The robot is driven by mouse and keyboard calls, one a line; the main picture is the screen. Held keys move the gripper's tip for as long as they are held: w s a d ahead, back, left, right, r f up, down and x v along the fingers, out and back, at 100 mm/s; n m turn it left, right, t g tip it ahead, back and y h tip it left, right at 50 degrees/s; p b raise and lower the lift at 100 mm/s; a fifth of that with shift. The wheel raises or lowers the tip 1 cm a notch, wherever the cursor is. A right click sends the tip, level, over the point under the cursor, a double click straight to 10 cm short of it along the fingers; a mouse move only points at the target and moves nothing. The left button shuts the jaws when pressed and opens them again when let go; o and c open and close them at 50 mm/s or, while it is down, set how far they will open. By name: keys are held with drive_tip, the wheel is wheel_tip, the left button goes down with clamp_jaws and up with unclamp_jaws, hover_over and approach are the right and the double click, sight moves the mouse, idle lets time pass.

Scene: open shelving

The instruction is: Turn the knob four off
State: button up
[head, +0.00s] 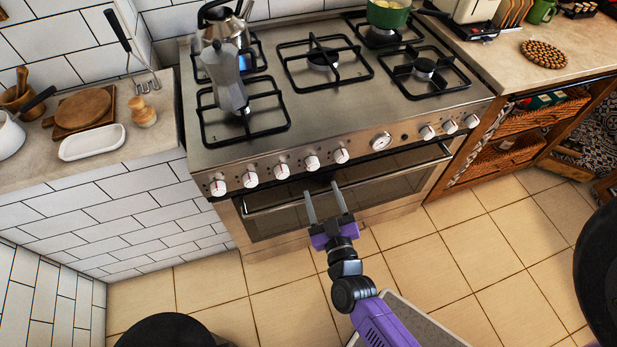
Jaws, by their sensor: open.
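The stove (300,120) has a row of white knobs with red marks along its front panel. My gripper (322,188) is open and empty. Its two fingers point at the stove front, just below the fourth and fifth knobs in the picture, over the oven door. I see no contact with a knob. The knobs' exact turn angles are too small to read.
A kettle (222,22) stands on the back left burner, where a blue glow shows. A moka pot (228,80) is at the front left and a green pot (388,13) at the back right. The oven handle (350,182) crosses below the knobs.

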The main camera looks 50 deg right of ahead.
sight(314, 169)
drive_tip(key=x, duration=0.7)
drive_tip(key=shift+w+d+p, duration=0.15)
drive_tip(key=shift+w+p, duration=0.05)
drive_tip(key=shift+p, duration=0.15)
drive_tip(key=shift+c, duration=0.3)
clamp_jaws()
